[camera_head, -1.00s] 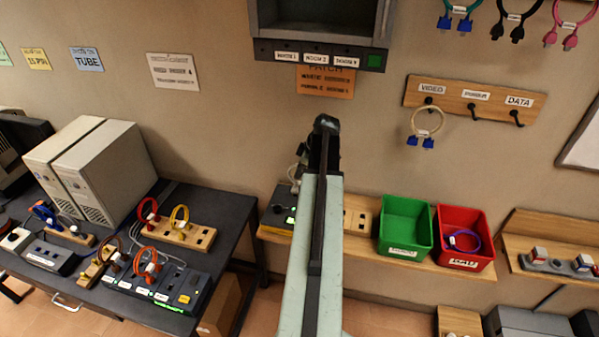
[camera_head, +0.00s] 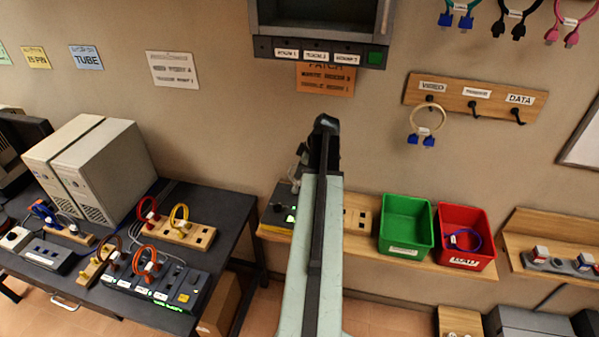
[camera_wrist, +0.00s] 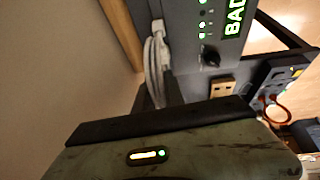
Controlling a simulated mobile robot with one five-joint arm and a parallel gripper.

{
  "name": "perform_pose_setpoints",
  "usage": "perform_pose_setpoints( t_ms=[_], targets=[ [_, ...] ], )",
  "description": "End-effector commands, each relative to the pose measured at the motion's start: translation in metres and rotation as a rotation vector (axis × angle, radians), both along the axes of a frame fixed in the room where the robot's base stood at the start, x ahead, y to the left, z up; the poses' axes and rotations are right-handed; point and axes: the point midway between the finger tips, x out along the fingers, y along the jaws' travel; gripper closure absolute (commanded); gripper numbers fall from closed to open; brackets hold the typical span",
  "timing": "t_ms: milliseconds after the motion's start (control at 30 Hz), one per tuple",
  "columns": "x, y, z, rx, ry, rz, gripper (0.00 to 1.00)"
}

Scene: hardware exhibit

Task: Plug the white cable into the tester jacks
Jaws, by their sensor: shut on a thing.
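The white cable (camera_wrist: 152,62) hangs as a narrow loop in the wrist view. One white plug end is at the edge of the tester (camera_wrist: 185,50), and I cannot tell whether it is seated in a jack. The tester is a dark grey box with green lights, a black knob and a lit display reading "BAD". My gripper (camera_wrist: 172,92) shows as a dark finger against the cable's lower part, shut on it. The cable's other end is hidden.
A green bin (camera_head: 405,222) and a red bin (camera_head: 465,237) stand right of the tester on the shelf. The dark workbench (camera_head: 225,205) at left holds computers and devices with coloured cables. A beige cable (camera_head: 427,120) hangs on the wall rack.

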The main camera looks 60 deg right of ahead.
Motion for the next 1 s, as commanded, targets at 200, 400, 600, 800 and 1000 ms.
perform_pose_setpoints(
  t_ms=[200,400,600,800,1000],
  targets=[
    [0.0000,0.0003,-0.0040,0.000,0.000,0.000,1.00],
    [0.0001,0.0006,-0.0059,0.000,0.000,0.000,1.00],
    [0.0001,0.0005,-0.0055,0.000,0.000,0.000,1.00],
    [0.0002,0.0007,-0.0056,0.000,0.000,0.000,0.67],
    [0.0003,0.0007,-0.0055,0.000,0.000,0.001,0.61]
  ],
)
